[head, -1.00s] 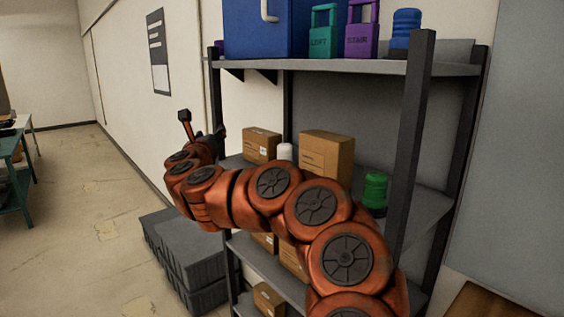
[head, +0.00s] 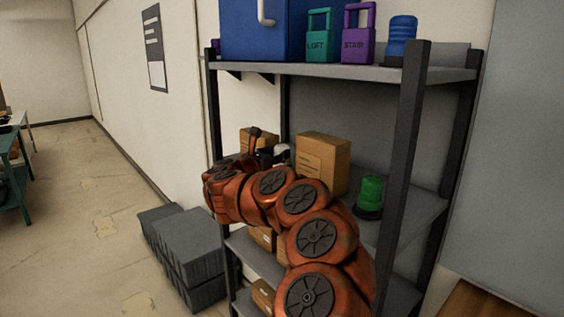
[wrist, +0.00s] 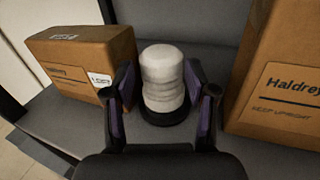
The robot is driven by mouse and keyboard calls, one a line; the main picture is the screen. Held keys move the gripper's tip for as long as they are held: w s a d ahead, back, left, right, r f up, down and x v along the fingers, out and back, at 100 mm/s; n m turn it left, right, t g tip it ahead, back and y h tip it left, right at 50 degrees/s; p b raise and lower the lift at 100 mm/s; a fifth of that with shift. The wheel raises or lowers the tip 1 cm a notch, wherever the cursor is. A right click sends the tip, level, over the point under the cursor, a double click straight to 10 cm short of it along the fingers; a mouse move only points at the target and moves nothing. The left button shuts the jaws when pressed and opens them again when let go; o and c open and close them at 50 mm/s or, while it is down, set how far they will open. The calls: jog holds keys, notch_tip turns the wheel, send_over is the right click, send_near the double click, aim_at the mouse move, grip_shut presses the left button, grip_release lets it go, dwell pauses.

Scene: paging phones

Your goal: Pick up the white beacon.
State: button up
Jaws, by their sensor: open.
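The white beacon (wrist: 162,78) stands upright on the middle shelf (wrist: 196,48) on a dark round base. In the wrist view it is between the two fingers of my gripper (wrist: 160,98), which is open, with a finger on each side of it. I cannot tell whether a finger touches it. In the head view only the top of the white beacon (head: 281,149) shows, beside my gripper (head: 266,153); my arm hides the rest.
One cardboard box (wrist: 75,65) stands close left of the beacon, another (wrist: 285,85) close right. A green beacon (head: 370,195) stands farther right on the shelf.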

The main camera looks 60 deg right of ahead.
jog(key=shift+d+p, duration=0.9)
jog(key=shift+d, duration=1.05)
grip_shut()
